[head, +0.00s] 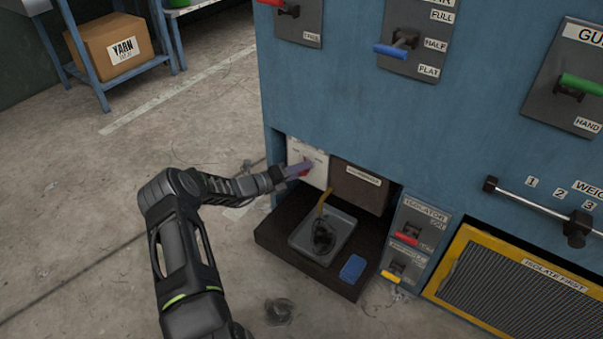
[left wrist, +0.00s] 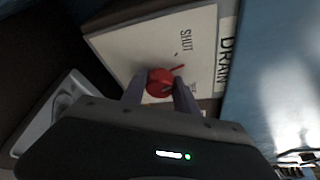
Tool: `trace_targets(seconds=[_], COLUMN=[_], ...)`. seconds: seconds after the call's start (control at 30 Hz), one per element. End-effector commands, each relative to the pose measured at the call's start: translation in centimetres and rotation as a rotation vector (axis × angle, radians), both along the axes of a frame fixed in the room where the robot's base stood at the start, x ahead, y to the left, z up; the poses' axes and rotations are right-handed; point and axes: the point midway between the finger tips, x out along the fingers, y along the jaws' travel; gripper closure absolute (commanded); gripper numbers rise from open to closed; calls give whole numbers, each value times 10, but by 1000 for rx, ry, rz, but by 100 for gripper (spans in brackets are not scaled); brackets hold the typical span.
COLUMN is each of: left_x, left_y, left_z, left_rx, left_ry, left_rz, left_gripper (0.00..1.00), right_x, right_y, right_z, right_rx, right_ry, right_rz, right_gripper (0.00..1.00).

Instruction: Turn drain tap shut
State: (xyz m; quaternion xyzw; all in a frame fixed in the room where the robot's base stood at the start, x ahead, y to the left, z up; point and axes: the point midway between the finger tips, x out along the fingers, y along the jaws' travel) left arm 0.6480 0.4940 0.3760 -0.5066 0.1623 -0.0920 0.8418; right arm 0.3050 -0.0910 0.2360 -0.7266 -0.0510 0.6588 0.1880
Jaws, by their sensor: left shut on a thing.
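The drain tap is a red knob (left wrist: 160,84) on a pale panel (left wrist: 115,47) marked SHUT and DRAIN in the left wrist view. In the head view the pale panel (head: 317,162) is in the recess at the foot of the blue machine, and the red knob (head: 304,170) shows only in part behind the fingers. My left gripper (left wrist: 160,92) has its two fingers on either side of the knob, shut on it; in the head view the gripper (head: 298,171) reaches in from the left. My right gripper is not in view.
Below the panel a dark shelf (head: 276,237) holds a grey tray (head: 300,240) with dark contents and a yellow-brown handle, and a blue block (head: 352,269). A brown box (head: 359,187) stands right of the panel. Isolator switches (head: 408,237) are further right. The floor at left is mostly clear.

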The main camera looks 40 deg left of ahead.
Motion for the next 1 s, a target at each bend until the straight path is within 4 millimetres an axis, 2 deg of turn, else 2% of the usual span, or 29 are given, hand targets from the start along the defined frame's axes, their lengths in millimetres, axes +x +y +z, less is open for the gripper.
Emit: trace_targets(seconds=[0.03, 0.2, 0.5, 1.0], left_x=[0, 0, 0, 0], left_y=[1, 2, 2, 2], left_z=[-4, -4, -4, -2], left_rx=[-43, -200, -413, -507], left_ry=[-2, -6, -9, -11], left_rz=[2, 3, 4, 6], left_gripper=[100, 100, 100, 100], right_x=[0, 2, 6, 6], right_y=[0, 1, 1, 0], right_z=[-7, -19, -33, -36], right_rx=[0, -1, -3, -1], right_ry=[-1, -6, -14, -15], right_rz=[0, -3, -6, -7], right_gripper=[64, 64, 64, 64])
